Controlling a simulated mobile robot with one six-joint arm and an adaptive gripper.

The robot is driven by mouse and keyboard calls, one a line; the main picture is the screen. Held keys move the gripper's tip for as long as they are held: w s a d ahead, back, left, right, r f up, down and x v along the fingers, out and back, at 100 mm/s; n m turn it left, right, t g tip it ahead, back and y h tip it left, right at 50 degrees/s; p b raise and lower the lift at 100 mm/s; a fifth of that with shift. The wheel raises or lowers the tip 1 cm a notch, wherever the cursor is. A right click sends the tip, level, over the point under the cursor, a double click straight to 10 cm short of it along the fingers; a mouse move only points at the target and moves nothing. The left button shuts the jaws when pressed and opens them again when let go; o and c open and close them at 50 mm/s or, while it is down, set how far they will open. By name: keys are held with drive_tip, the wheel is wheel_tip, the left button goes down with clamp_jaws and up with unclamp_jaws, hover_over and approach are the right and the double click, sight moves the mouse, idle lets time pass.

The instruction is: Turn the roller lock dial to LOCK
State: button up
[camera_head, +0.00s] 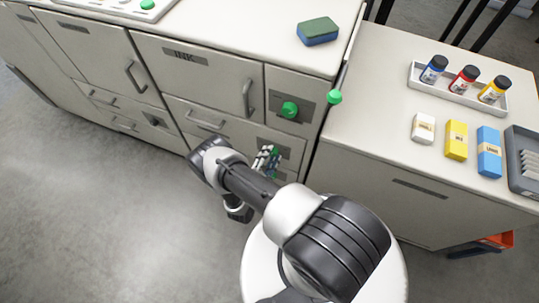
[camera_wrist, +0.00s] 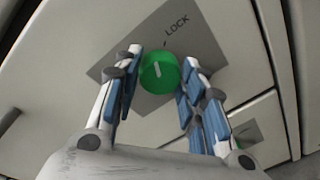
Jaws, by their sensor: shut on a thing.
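The green dial (camera_wrist: 161,74) sits between my fingers in the wrist view, on a grey plate (camera_wrist: 207,66) marked LOCK. A pale mark on the dial runs close to upright in the picture; the word LOCK stands above and to the right of it. My gripper (camera_wrist: 163,88) is shut on the dial, with blue pads on both sides. In the head view my gripper (camera_head: 267,158) is at the cabinet front. A green dial (camera_head: 290,109) shows there above it; I cannot tell from that view whether it is the same dial.
The INK door (camera_head: 190,62) and its handle lie left of the dial panel. A green-knobbed lever (camera_head: 335,97) stands at the cabinet's corner. A sponge (camera_head: 318,31) lies on top. The right counter (camera_head: 365,130) holds a bottle tray (camera_head: 457,97) and several small boxes.

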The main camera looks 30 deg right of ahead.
drive_tip(key=m+p, duration=0.1)
drive_tip(key=m, duration=0.3)
drive_tip(key=shift+t+y, duration=0.3)
drive_tip(key=shift+t, duration=0.1)
drive_tip(key=shift+m, duration=0.4)
drive_tip(key=o, duration=1.1)
drive_tip(key=shift+c, duration=0.2)
drive_tip(key=shift+s, duration=0.1)
drive_tip(key=v, duration=1.2)
